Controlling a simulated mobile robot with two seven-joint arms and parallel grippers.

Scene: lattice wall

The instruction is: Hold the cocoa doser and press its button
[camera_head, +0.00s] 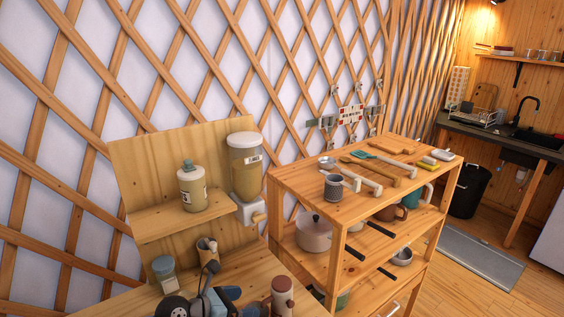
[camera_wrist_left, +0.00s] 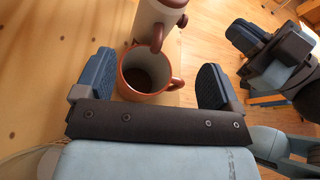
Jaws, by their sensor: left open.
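The cocoa doser appears to be the clear canister (camera_head: 246,162) of tan powder with a white lid and label, upright at the wooden back panel in the head view. Its white base (camera_head: 250,210) has a rounded front part, perhaps the button. My left gripper (camera_head: 222,302) is low in the head view, apart from the doser. In the left wrist view, its open fingers (camera_wrist_left: 155,82) stand either side of a terracotta mug (camera_wrist_left: 136,88) with a dark inside; contact is unclear. My right gripper (camera_wrist_left: 268,45) shows partly in that view, jaws unclear.
A capped bottle (camera_head: 192,188) stands on the small shelf (camera_head: 175,222) left of the doser. Below are a jar (camera_head: 165,272), a small wooden cup (camera_head: 206,250) and a brown-topped white cylinder (camera_head: 283,297). An open rack (camera_head: 318,203) with kitchenware stands at right.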

